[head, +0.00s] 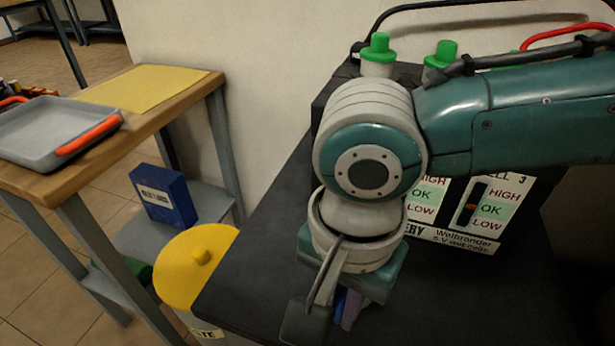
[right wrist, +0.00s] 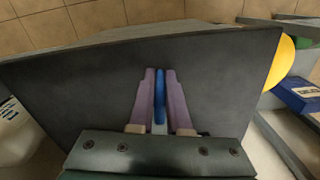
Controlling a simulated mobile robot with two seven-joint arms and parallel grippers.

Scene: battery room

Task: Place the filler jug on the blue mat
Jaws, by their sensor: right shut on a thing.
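My right gripper (head: 347,306) points down over the dark bench top and is mostly hidden by its own wrist in the head view. In the right wrist view its two purple fingers (right wrist: 160,100) are shut on a narrow blue thing (right wrist: 160,88) with a paler lower part. I cannot tell whether this is part of the filler jug. A pale container (right wrist: 14,135) is cut off at the left edge of the right wrist view; I cannot tell what it is. I see no blue mat. My left gripper is not in view.
The dark bench (head: 262,262) carries a battery with green caps (head: 379,48) and a level label (head: 490,212). At left, a wooden table (head: 55,184) holds a yellow mat (head: 150,90) and a grey tray (head: 45,140). Below are a blue box (head: 160,195) and a yellow-lidded bin (head: 190,275).

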